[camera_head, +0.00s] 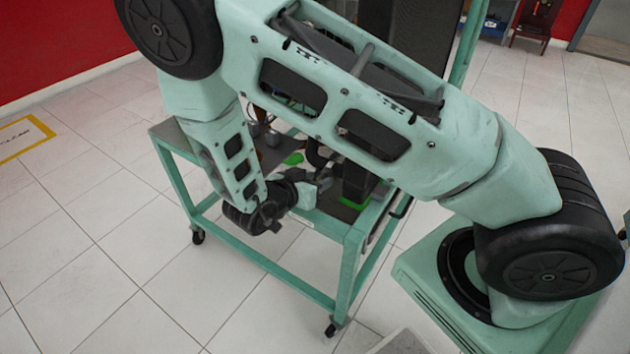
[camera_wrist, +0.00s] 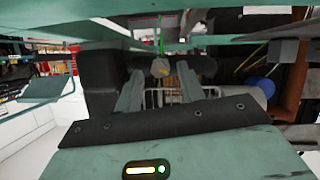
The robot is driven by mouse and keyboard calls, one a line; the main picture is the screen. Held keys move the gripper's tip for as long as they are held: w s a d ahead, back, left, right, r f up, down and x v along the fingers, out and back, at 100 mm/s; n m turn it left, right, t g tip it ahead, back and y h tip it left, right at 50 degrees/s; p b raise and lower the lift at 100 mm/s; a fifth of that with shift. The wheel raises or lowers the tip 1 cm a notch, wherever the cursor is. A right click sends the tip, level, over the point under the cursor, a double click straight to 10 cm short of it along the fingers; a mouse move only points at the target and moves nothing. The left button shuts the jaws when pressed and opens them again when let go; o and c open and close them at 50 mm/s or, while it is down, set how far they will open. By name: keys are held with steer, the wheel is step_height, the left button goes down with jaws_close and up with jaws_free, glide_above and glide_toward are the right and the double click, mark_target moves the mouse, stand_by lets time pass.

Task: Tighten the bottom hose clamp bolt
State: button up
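My gripper (camera_wrist: 160,78) shows in the wrist view with its two teal fingers apart and nothing clearly held between them. A small grey rounded part (camera_wrist: 160,67) with an orange mark lies just beyond the gap between the fingertips. I cannot tell whether it is the hose clamp bolt, or whether the fingers touch it. In the head view my gripper (camera_head: 318,186) is at the near side of the engine trainer stand (camera_head: 290,272), close to a dark curved hose (camera_head: 317,155). My arm covers much of the engine, and no clamp can be made out there.
The stand is a teal frame on casters. In the wrist view a blue round part (camera_wrist: 262,87) and a brown panel (camera_wrist: 292,85) lie right of the fingers, and a dark block (camera_wrist: 98,75) lies left. Tiled floor (camera_head: 120,290) is clear left of the stand.

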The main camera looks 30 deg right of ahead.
steer(key=shift+d, duration=0.1)
jaws_close()
stand_by(0.3)
steer(key=m+t+b, duration=0.2)
steer(key=m+b, duration=0.1)
steer(key=m+t+b, duration=0.2)
steer(key=m+b, duration=0.1)
steer(key=b, duration=0.1)
steer(key=s+f+m+t+y+b, duration=0.1)
steer(key=m+t+b, duration=0.1)
steer(key=m+b, duration=0.1)
steer(key=shift+s+d+b, duration=0.1)
steer(key=shift+d+b, duration=0.1)
steer(key=shift+b, duration=0.35)
steer(key=shift+r+m, duration=0.1)
steer(key=shift+m, duration=0.2)
